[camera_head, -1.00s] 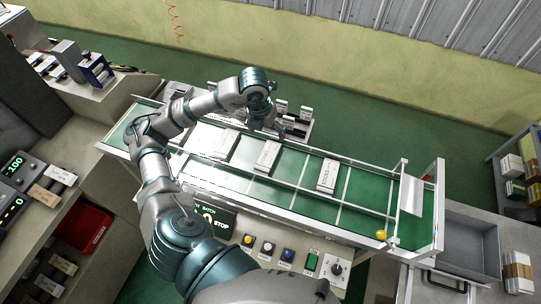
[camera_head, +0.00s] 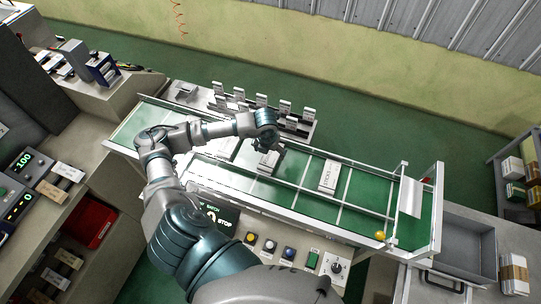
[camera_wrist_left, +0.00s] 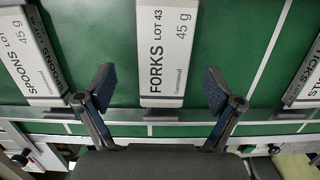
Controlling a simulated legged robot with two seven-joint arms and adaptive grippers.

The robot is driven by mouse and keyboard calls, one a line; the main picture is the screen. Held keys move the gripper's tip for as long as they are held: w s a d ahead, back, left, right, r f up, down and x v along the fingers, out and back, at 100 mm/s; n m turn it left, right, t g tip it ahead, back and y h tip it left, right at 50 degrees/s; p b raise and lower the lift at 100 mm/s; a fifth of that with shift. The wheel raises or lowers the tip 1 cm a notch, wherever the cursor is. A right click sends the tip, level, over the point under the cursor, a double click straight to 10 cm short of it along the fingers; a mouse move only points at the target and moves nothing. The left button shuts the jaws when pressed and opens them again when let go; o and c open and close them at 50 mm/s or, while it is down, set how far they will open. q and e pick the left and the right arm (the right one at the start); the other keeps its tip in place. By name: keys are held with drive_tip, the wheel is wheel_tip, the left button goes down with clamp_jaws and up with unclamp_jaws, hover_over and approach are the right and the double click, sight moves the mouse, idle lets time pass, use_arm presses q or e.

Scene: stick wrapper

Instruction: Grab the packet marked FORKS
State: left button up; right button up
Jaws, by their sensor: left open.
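The FORKS packet (camera_wrist_left: 167,50), white with black print and "LOT 43", lies on the green belt. In the left wrist view its printed end lies centred between my left gripper's fingers (camera_wrist_left: 160,84), which are spread wide and do not visibly touch it. In the head view my left gripper (camera_head: 267,147) hangs over this packet (camera_head: 266,164) and partly covers it. A SPOONS packet (camera_wrist_left: 32,58) lies to its left in the wrist view. Another packet (camera_wrist_left: 306,80), its label cut off, lies to the right and also shows in the head view (camera_head: 329,177). My right gripper is out of view.
The belt (camera_head: 360,218) has metal side rails and pale cross lines. Several small packets stand in a rack (camera_head: 262,101) behind it. A yellow knob (camera_head: 380,236) sits on the front rail. A grey bin (camera_head: 465,245) is at the right, and a button panel (camera_head: 268,247) in front.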

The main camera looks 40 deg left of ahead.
sight(271, 157)
use_arm(q)
drive_tip(key=shift+w+d+f, duration=0.1)
drive_tip(key=shift+w+f, duration=0.05)
drive_tip(key=shift+f, duration=0.55)
drive_tip(key=shift+w+d+f, duration=0.1)
drive_tip(key=shift+f, duration=0.55)
drive_tip(key=c, duration=1.2)
drive_tip(key=shift+r, duration=0.15)
drive_tip(key=shift+c, duration=0.2)
